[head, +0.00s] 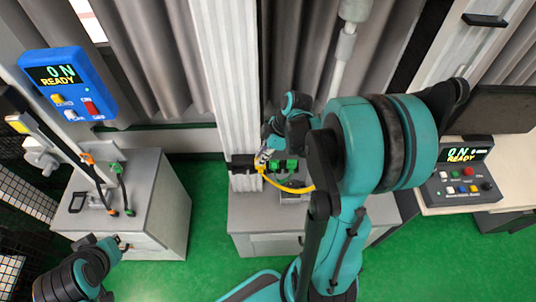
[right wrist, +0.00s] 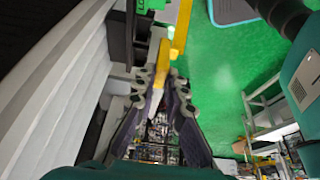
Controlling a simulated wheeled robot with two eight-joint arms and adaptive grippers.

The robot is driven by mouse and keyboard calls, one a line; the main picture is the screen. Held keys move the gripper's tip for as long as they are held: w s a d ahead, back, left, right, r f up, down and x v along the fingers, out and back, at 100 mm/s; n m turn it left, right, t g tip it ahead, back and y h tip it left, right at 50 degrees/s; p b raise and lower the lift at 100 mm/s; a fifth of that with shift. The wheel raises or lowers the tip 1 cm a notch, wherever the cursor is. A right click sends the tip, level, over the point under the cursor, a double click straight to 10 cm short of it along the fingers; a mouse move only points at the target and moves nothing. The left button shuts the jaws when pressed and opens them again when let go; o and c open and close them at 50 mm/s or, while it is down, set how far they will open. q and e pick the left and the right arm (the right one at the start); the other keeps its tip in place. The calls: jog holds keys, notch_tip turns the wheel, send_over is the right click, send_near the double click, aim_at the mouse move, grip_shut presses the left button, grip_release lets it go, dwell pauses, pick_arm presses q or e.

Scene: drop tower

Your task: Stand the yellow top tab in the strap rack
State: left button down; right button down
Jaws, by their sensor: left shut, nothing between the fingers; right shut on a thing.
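The yellow tab (right wrist: 161,60) is between the fingers of my right gripper (right wrist: 160,88), which is shut on it. A yellow strap (right wrist: 181,28) runs up from beside it. In the head view my right gripper (head: 264,157) is at the white column, with the yellow strap (head: 288,187) curving right below a green block (head: 286,165) on a dark bracket. I cannot tell whether the tab touches the bracket. My left gripper (head: 122,243) is shut and empty, beside the left grey cabinet. Dark straps with orange and green ends (head: 118,183) stand on that cabinet; I cannot tell which part is the strap rack.
A blue panel (head: 68,85) reading ON READY is at the upper left. A second panel (head: 460,172) sits on the right table. A grey cabinet (head: 268,243) stands below the column. My right arm covers much of the middle. Green floor is open between the cabinets.

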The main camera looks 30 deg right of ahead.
jog(key=shift+w+a+f, duration=0.3)
jog(key=shift+a+f, duration=0.15)
jog(key=shift+a, duration=0.2)
jog(key=shift+w+f+b, duration=0.1)
jog(key=shift+w+b, duration=0.1)
jog(key=shift+b, duration=0.1)
jog(key=w+f+b, duration=0.1)
jog(key=f, duration=0.1)
jog(key=w+d+f+b, duration=0.1)
jog(key=f+b, duration=0.1)
jog(key=w+d+f+b, duration=0.1)
jog(key=f+b, duration=0.1)
jog(key=c, duration=1.5)
grip_release()
jog(key=shift+r, duration=0.1)
